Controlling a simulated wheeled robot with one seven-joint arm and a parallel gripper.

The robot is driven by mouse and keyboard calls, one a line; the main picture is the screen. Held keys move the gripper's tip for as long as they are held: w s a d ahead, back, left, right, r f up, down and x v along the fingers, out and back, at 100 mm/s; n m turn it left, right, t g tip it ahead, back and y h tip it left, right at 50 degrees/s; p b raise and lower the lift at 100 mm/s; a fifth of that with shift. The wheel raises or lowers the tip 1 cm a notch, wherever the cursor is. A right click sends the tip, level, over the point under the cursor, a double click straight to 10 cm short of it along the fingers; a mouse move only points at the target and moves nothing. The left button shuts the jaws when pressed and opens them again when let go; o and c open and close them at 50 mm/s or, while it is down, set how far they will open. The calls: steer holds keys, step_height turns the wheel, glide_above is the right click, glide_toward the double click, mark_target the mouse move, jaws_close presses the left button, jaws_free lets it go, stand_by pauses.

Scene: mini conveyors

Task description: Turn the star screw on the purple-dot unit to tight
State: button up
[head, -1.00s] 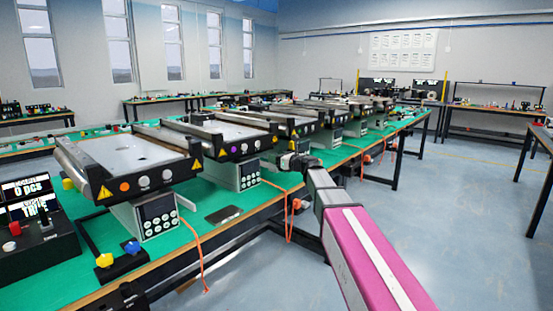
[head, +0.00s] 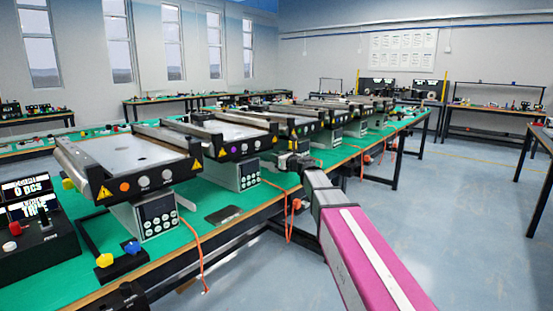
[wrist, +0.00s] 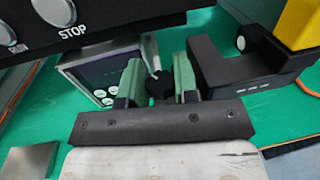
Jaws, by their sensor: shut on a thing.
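The purple-dot unit (head: 240,142) is the second conveyor from the left in the head view, with a purple dot on its black front. My gripper (head: 292,163) is at the right end of that unit, low by the table edge. In the wrist view, the green fingertips of my gripper (wrist: 159,78) stand on both sides of a dark star screw (wrist: 159,88) and are shut on it. The screw's far parts are hidden, and its tightness cannot be told. The unit's grey control box (wrist: 100,75) is just behind the left finger.
A black bracket with a yellow part (wrist: 235,60) stands close right of the fingers. The black front with a STOP button (wrist: 57,10) overhangs at upper left. The orange-dot unit (head: 135,165) stands nearer. A dark flat plate (head: 224,214) lies on the green table.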

steer(key=shift+f+m+t+h, duration=0.1)
steer(key=shift+m+t+h, duration=0.9)
steer(key=shift+h, duration=0.45)
steer(key=shift+f+m+t+h, duration=0.1)
steer(key=shift+m+t+h, duration=0.7)
steer(key=shift+m+h, duration=0.55)
steer(key=shift+h, duration=0.3)
steer(key=shift+r+m+t+h, duration=0.2)
steer(key=shift+m+t+h, duration=0.2)
steer(key=shift+h, duration=0.1)
steer(key=o, duration=0.9)
steer(key=v, duration=1)
steer(key=shift+s+d, duration=0.15)
steer(key=shift+s, duration=0.25)
